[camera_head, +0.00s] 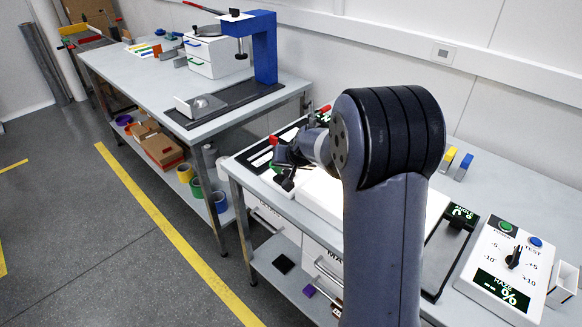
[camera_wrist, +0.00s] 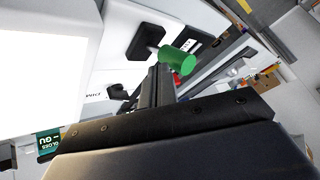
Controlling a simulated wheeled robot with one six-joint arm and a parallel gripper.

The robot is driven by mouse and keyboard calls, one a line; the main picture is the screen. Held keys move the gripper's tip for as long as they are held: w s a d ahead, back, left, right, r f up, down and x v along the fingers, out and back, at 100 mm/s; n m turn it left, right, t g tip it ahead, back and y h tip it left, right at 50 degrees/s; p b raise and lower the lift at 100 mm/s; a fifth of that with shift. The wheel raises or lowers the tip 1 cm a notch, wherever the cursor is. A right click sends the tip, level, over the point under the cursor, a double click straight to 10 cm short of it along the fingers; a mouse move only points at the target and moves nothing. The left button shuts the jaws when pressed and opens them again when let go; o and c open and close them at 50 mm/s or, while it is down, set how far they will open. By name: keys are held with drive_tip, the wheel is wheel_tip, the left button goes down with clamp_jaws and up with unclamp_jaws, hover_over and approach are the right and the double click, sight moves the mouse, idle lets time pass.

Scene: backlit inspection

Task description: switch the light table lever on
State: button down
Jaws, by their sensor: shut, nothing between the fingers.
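The lever shows in the wrist view as a green cylindrical knob (camera_wrist: 178,60) on a short pale stem, rising from a black plate (camera_wrist: 148,41). The light table's white top (camera_head: 322,192) is partly hidden behind my arm in the head view. A bright white panel (camera_wrist: 38,62) fills the left of the wrist view. My gripper (camera_wrist: 160,75) is shut and empty, its fingertips close beside the green knob; whether they touch I cannot tell. In the head view my gripper (camera_head: 286,178) is at the near left end of the light table.
A tester with a dial and buttons (camera_head: 507,262) stands on the right of the bench. A blue stand (camera_head: 264,48) is on the far bench. Drawers (camera_head: 275,222) hang below the near bench top. The floor on the left is clear.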

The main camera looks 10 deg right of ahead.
drive_tip(key=shift+s+a+f, duration=0.1)
drive_tip(key=shift+s+a, duration=0.1)
drive_tip(key=shift+a, duration=0.05)
drive_tip(key=shift+w+d, duration=0.1)
drive_tip(key=shift+w, duration=0.05)
drive_tip(key=shift+w+d+b, duration=0.35)
drive_tip(key=shift+d+b, duration=0.2)
drive_tip(key=v, duration=1.1)
drive_tip(key=shift+b, duration=0.4)
drive_tip(key=shift+a+f, duration=0.1)
drive_tip(key=shift+f, duration=0.05)
drive_tip(key=p+x, duration=0.1)
drive_tip(key=x, duration=0.9)
drive_tip(key=shift+w+f, duration=0.2)
drive_tip(key=shift+w, duration=0.05)
drive_tip(key=shift+s+a+p, duration=0.3)
drive_tip(key=shift+s+a, duration=0.05)
drive_tip(key=shift+a, duration=0.15)
drive_tip(key=shift+f, duration=0.1)
